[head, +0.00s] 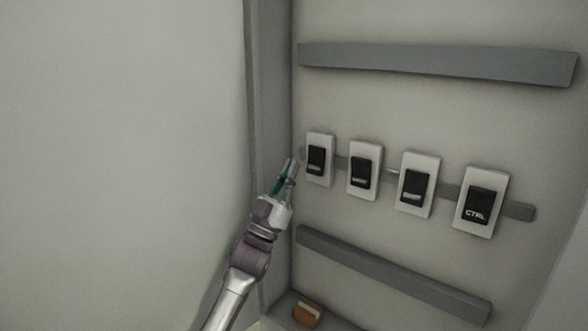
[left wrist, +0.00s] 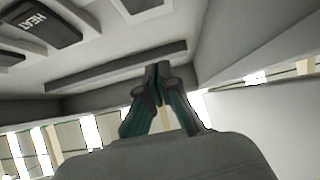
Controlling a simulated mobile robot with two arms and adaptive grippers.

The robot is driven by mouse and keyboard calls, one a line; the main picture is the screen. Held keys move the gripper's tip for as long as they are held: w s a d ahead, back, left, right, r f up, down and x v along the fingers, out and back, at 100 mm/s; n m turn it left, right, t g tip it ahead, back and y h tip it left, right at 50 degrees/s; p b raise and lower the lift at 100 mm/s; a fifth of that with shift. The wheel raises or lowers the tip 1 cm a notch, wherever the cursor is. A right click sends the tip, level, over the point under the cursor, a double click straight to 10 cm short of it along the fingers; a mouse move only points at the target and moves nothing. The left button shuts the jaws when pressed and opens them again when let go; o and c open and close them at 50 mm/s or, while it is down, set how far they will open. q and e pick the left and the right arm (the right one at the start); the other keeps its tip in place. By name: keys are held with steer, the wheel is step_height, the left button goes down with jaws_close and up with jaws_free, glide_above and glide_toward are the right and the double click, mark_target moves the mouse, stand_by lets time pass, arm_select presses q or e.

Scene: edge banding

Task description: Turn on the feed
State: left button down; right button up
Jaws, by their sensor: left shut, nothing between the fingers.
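Several white switch plates with black rockers hang in a row on a grey rail inside a cabinet. In the head view they are the leftmost switch (head: 316,159), a second switch (head: 363,171), a third switch (head: 416,185) and the rightmost switch (head: 480,203), marked CTRL. The other labels are too small to read there, so I cannot tell which one is the feed. My left gripper (head: 290,166) is shut and empty, just left of the leftmost switch. In the left wrist view its fingertips (left wrist: 158,75) meet. A switch marked HEAT (left wrist: 42,24) shows at upper left there.
Grey bars run above (head: 435,64) and below (head: 390,272) the switches. The cabinet's left side wall (head: 270,130) stands close beside my left gripper. An orange-brown block (head: 307,314) sits at the bottom. The space in front of the switches looks clear.

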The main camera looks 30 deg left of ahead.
arm_select(q)
steer(key=b+v, duration=0.3)
steer(key=v, duration=0.4)
steer(key=shift+s, duration=0.3)
arm_select(e)
steer(key=f, duration=0.1)
steer(key=w+f, duration=0.1)
steer(key=f, duration=0.1)
steer(key=shift+w+f, duration=0.15)
steer(key=shift+w, duration=0.2)
